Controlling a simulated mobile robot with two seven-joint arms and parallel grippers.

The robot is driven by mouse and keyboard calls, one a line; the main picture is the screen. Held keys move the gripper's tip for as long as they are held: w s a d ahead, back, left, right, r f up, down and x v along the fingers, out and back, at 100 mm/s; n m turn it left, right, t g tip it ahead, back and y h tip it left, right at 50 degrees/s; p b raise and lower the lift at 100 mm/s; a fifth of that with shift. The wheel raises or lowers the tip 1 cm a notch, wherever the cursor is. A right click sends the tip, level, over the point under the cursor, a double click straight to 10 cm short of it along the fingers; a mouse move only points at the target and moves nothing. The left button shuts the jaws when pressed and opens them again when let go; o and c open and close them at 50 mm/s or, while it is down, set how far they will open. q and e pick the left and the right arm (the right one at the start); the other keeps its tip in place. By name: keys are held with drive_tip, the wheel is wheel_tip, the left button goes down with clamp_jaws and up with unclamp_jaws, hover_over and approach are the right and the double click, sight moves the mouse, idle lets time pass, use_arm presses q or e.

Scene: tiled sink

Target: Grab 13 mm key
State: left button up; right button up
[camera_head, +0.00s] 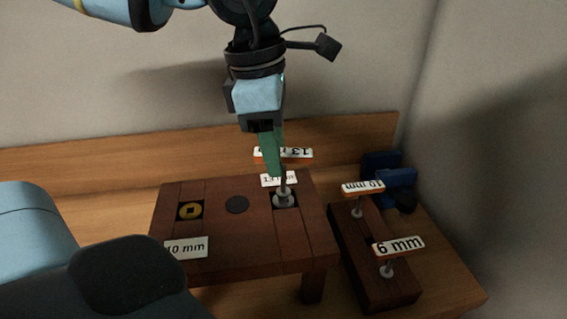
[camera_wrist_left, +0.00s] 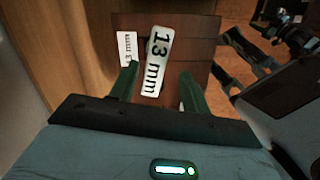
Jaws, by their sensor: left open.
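The 13 mm key has a white label handle with orange edges (camera_head: 297,153), upside down in the head view. Its metal shaft (camera_head: 284,187) stands upright in the right-hand hole of the dark red wooden block (camera_head: 237,240). My left gripper (camera_head: 272,172) points down at the key with its green fingers open, hiding part of the handle. In the left wrist view the handle (camera_wrist_left: 158,62) lies between the two spread fingers of the gripper (camera_wrist_left: 158,85), closer to the left finger. I cannot tell whether a finger touches it.
A lower block (camera_head: 375,285) at the right holds a 10 mm key (camera_head: 363,188) and a 6 mm key (camera_head: 398,247). Blue objects (camera_head: 390,172) stand by the back corner.

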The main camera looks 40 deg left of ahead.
sight(283, 182)
use_arm(q)
drive_tip(key=f, duration=0.1)
drive_tip(key=w+f, duration=0.1)
drive_tip(key=f, duration=0.2)
drive_tip(key=shift+w+d, duration=0.25)
drive_tip(key=shift+d, duration=0.1)
drive_tip(key=shift+f, duration=0.45)
clamp_jaws()
